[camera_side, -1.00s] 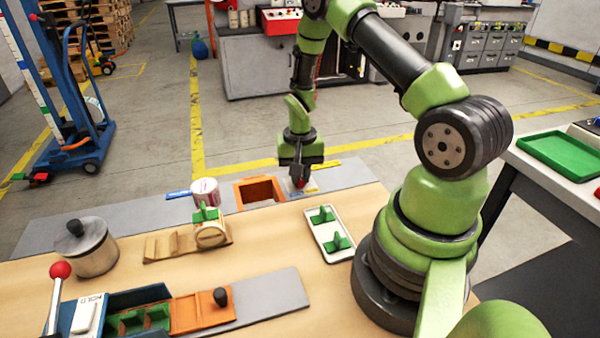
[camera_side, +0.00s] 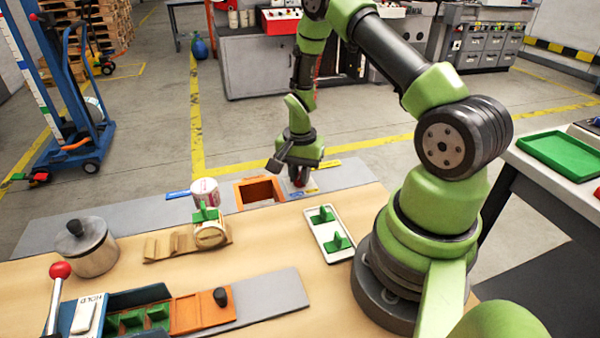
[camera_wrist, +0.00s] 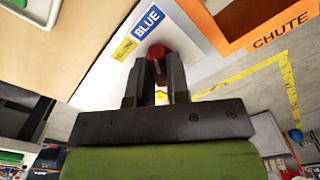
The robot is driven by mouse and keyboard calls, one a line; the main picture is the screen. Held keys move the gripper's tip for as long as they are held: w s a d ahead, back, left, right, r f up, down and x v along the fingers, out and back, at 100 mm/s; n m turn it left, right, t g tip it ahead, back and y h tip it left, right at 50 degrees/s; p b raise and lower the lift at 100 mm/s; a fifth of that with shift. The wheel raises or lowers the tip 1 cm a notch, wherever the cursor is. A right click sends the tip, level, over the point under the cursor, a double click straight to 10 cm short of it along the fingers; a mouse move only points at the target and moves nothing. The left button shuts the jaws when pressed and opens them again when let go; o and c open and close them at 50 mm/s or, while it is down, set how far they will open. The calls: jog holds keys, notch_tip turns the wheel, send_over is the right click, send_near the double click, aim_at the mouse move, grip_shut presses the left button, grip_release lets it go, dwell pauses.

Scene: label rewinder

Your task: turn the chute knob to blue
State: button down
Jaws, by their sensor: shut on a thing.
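The red chute knob (camera_wrist: 158,52) sits on a light plate beside the orange chute frame. In the wrist view my gripper (camera_wrist: 157,68) is shut on the knob, one black finger on each side. A blue label reading BLUE (camera_wrist: 149,20) and a yellow label (camera_wrist: 124,49) lie just beyond the knob. The orange chute (camera_wrist: 270,25) with the word CHUTE is at the upper right. In the side view my gripper (camera_side: 300,176) points down at the knob and mostly hides it, right of the chute opening (camera_side: 259,190). The knob's exact pointing direction is hidden.
A white tray with green clips (camera_side: 330,243) lies to the right on the bench. A wooden cradle with a roll (camera_side: 210,236), a red-white can (camera_side: 205,192) and a metal pot (camera_side: 86,246) stand left. A slider box (camera_side: 150,318) is at the front.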

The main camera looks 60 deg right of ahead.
jog(key=c, duration=1.1)
grip_release()
notch_tip(320, 180, up, 10)
jog(key=a+r+n+t, duration=0.25)
jog(key=a+r, duration=0.25)
jog(key=r, duration=0.4)
jog(key=s+a+r+n+t+y, duration=0.2)
jog(key=s+a+r+n+t, duration=0.2)
jog(key=s+a+r+n, duration=0.5)
jog(key=s+a+r, duration=0.2)
jog(key=s+a, duration=0.1)
jog(key=a, duration=0.1)
jog(key=shift+s+r+n+t, duration=0.25)
jog(key=shift+s+n+t, duration=0.05)
jog(key=shift+n+t, duration=0.05)
